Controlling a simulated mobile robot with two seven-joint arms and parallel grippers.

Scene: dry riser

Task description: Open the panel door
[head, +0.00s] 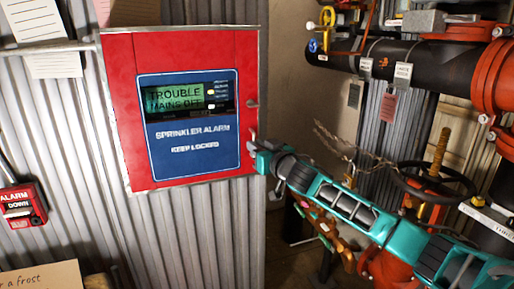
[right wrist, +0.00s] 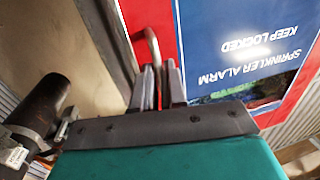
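The panel door (head: 220,65) is red with a blue plate reading "SPRINKLER ALARM KEEP LOCKED" and a green screen reading "TROUBLE MAINS OFF". It sits closed in its pale metal frame. A small latch (head: 252,103) is on its right edge. A bent metal handle (right wrist: 153,45) shows lower on that edge in the right wrist view. My right gripper (head: 258,152) is at the door's lower right edge. In the right wrist view its fingers (right wrist: 160,82) are close together on both sides of the handle, with its lower end between them. My left gripper is out of view.
Black pipes with red flanges (head: 490,75) and hanging tags fill the right side. A dark handwheel (head: 435,185) stands behind my right arm. A red alarm box (head: 22,204) is on the corrugated wall at left. The wall below the panel is clear.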

